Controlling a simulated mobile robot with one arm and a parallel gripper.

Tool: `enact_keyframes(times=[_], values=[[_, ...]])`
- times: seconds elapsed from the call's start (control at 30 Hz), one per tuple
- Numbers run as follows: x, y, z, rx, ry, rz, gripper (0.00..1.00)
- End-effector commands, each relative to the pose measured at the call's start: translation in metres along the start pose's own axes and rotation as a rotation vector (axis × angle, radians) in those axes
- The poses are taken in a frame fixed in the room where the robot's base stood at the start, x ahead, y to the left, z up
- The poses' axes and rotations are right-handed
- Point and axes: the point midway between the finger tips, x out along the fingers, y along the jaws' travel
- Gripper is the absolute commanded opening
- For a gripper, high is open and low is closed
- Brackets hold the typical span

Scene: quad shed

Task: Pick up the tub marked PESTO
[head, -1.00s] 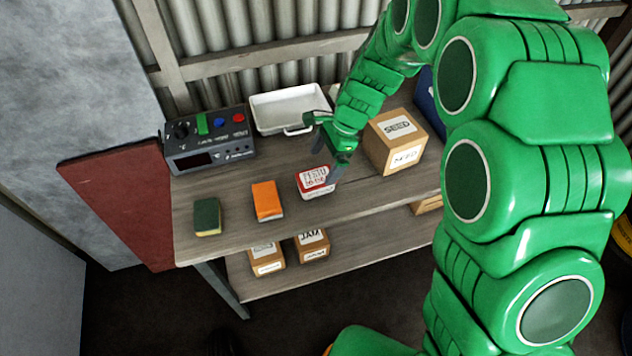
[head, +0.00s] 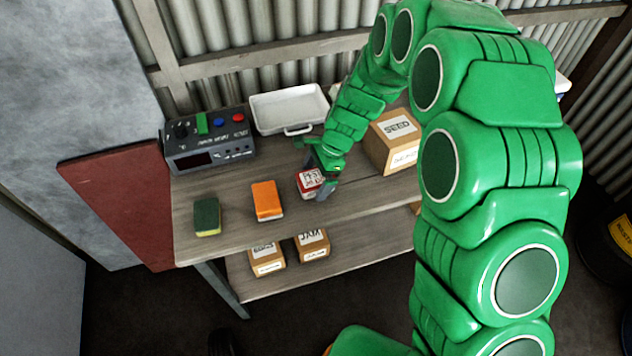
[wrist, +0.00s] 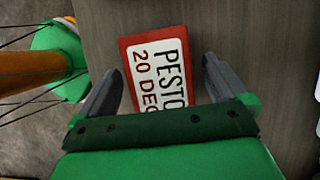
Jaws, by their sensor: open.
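The tub marked PESTO (wrist: 158,62) is red with a white label reading "PESTO 20 DEC" in the wrist view. In the head view the tub (head: 309,181) stands on the bench top, partly covered by my gripper (head: 322,181). In the wrist view my gripper (wrist: 163,84) is open, with one finger on each side of the tub's near part. The tub's near end is hidden behind the gripper body.
On the bench (head: 240,230) are an orange block (head: 267,200), a green sponge (head: 207,216), a control box (head: 209,140), a white tray (head: 290,109) and a SEED box (head: 392,142). Small boxes (head: 312,243) sit on the lower shelf. Bare bench lies between the tub and the orange block.

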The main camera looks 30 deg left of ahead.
Motion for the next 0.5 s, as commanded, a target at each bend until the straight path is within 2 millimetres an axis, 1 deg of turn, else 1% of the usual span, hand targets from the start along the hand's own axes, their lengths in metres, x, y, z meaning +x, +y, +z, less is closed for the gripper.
enact_keyframes(times=[0.5], values=[[0.0031,0.0000,-0.0014,0.001,0.000,0.000,1.00]])
